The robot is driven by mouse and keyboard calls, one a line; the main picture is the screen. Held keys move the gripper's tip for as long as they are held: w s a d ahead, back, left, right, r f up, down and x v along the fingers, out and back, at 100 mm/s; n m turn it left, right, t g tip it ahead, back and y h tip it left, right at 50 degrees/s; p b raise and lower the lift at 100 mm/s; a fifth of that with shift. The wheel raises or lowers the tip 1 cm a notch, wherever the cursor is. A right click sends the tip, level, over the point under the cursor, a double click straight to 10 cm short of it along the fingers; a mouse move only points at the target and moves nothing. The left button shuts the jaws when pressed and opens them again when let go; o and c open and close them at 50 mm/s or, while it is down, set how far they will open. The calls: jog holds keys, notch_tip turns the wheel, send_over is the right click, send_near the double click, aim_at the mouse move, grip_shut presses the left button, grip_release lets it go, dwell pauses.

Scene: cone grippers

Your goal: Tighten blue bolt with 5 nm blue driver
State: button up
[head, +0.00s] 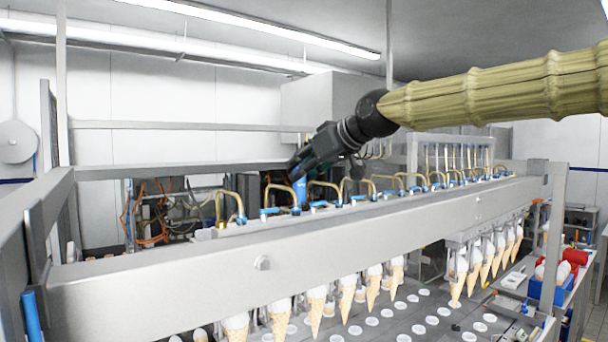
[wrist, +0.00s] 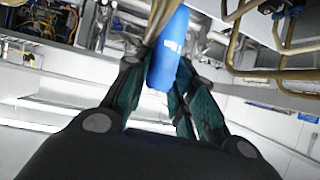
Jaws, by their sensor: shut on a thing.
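My gripper (head: 302,170) is over the steel beam among the brass pipes. It is shut on a blue driver (head: 299,193), whose blue body points down toward the beam in the head view. In the wrist view the blue driver (wrist: 168,52) sits between the dark green-lined fingers (wrist: 158,85), with small white lettering on its side. The driver's tip is hidden in both views. Blue fittings (head: 270,211) show along the beam top near the driver. I cannot tell which of them is the blue bolt, or whether the driver touches it.
Curved brass pipes (head: 230,196) rise close around the gripper along the beam (head: 330,243). Ice-cream cones (head: 317,306) hang below the beam over a plate with round holes. Cables and machinery (head: 155,215) lie behind it. A blue crate (head: 546,290) stands at the right.

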jog(key=shift+s+a+f+m+t+h+b, duration=0.15)
jog(key=shift+m+t+h+b, duration=0.25)
jog(key=shift+m+h+b, duration=0.45)
jog(key=shift+w+a+m+t+h+b, duration=0.1)
jog(key=shift+m+t+h+b, duration=0.4)
jog(key=shift+b, duration=0.7)
jog(key=shift+a+m+t+h+b, duration=0.15)
jog(key=shift+m+t+h+b, duration=0.25)
jog(key=shift+m+h+b, duration=0.75)
notch_tip(320, 180, up, 3)
jog(key=p, duration=0.2)
jog(key=shift+s+p, duration=0.1)
jog(key=shift+p, duration=0.2)
jog(key=shift+r+p, duration=0.65)
jog(key=shift+r, duration=0.65)
